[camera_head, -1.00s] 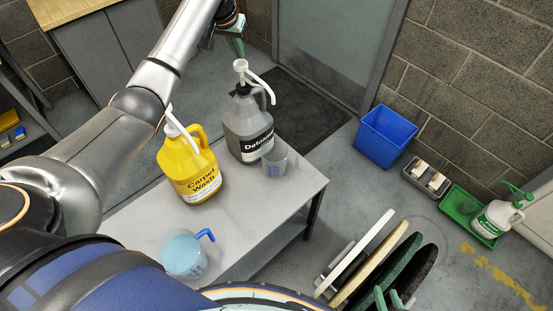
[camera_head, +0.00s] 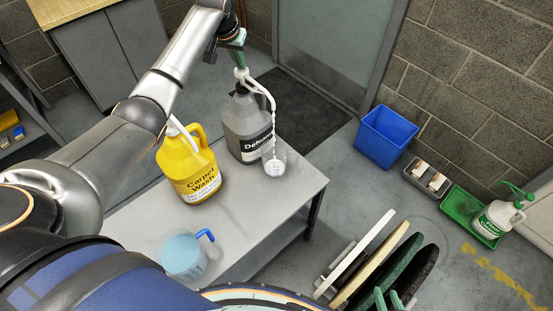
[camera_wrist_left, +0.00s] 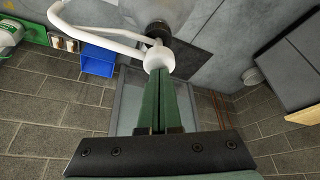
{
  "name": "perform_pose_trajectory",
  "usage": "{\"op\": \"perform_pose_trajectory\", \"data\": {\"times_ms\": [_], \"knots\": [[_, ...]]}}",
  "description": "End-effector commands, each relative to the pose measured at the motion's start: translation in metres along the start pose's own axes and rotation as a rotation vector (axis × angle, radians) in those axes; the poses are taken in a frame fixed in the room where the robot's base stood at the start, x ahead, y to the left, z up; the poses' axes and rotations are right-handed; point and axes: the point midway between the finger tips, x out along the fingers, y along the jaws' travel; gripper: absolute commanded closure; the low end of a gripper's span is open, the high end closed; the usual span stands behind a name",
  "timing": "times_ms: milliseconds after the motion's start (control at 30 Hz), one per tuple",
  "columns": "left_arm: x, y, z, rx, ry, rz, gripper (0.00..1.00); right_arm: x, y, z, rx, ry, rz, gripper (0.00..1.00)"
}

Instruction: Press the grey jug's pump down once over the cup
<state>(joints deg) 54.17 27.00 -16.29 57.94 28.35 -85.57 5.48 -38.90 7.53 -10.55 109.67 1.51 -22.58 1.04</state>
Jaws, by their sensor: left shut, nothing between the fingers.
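The grey jug (camera_head: 247,128), labelled Defoamer, stands on the grey bench. Its white pump (camera_head: 243,76) has a long curved spout. A white stream runs from the spout down into the small clear cup (camera_head: 275,166), which holds white liquid. My left gripper (camera_head: 239,66) is shut, with its green fingertips on top of the pump head. In the left wrist view the shut green fingers (camera_wrist_left: 159,78) meet the white pump head (camera_wrist_left: 158,58). My right gripper is not in view.
A yellow Carpet Wash jug (camera_head: 188,170) stands left of the grey jug. A measuring jug (camera_head: 184,257) of blue liquid is at the bench's near end. A blue bin (camera_head: 385,136), a green tray (camera_head: 470,232) and upright round pads (camera_head: 385,265) are on the floor right.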

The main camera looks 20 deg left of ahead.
Motion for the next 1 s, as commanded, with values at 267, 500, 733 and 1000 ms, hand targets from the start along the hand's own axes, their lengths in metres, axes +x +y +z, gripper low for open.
{"op": "perform_pose_trajectory", "data": {"times_ms": [267, 500, 733, 1000], "knots": [[0.008, 0.001, 0.006, 0.001, -0.015, 0.000, 1.00, 0.001, 0.000, 0.001, 0.000, 0.000, 0.000, 0.65], [-0.003, 0.001, 0.002, 0.001, -0.015, 0.001, 1.00, -0.004, 0.000, -0.004, 0.000, 0.000, 0.000, 0.65], [-0.020, 0.001, -0.006, 0.002, -0.012, 0.001, 1.00, -0.007, -0.001, -0.008, 0.000, 0.001, 0.000, 0.65], [-0.035, 0.001, -0.013, 0.001, -0.009, 0.000, 1.00, -0.007, -0.001, -0.008, 0.000, 0.000, 0.000, 0.65]]}}
